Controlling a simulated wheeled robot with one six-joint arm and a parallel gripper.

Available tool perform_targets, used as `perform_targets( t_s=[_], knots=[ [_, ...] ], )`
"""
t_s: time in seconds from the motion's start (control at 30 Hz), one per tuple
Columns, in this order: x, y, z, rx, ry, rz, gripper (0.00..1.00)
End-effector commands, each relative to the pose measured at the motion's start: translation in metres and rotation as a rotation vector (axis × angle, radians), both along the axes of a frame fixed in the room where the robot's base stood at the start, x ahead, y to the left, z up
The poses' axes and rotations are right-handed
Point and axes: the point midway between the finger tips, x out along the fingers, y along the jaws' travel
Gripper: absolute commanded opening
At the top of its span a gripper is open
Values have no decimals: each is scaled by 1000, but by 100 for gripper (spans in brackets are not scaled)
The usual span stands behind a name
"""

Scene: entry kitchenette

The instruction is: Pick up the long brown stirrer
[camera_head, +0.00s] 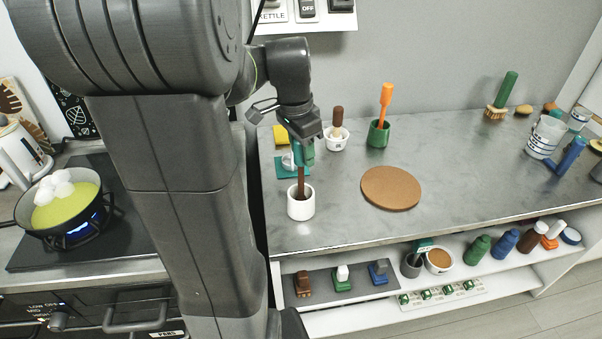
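The long brown stirrer (301,183) stands nearly upright in a white cup (301,209) near the front left of the grey counter. Its lower end is inside the cup and out of sight. My gripper (303,160) points down right above the cup, at the upper end of the stirrer. Its green fingertip parts overlap the stirrer's top in this view. Whether the fingers are closed on the stirrer or only around it cannot be told.
A white mortar with a brown pestle (337,121) and a green cup with an orange tool (385,103) stand behind. A round brown board (391,188) lies to the right. A pan of green food (66,209) sits on the hob. The counter's right middle is clear.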

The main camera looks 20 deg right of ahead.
Motion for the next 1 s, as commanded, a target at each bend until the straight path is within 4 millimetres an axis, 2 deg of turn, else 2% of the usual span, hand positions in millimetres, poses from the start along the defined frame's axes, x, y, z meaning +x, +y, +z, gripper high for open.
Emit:
perform_targets(
  t_s=[0.03, 0.2, 0.47, 0.57, 1.0],
  knots=[
    [0, 0, 0, 0, 0, 0, 32],
    [0, 0, 0, 0, 0, 0, 0],
    [0, 0, 1, 0, 0, 0, 0],
    [1, 0, 7, -1, -2, 0, 0],
    [1, 0, 86, -2, -3, 0, 0]
  ],
)
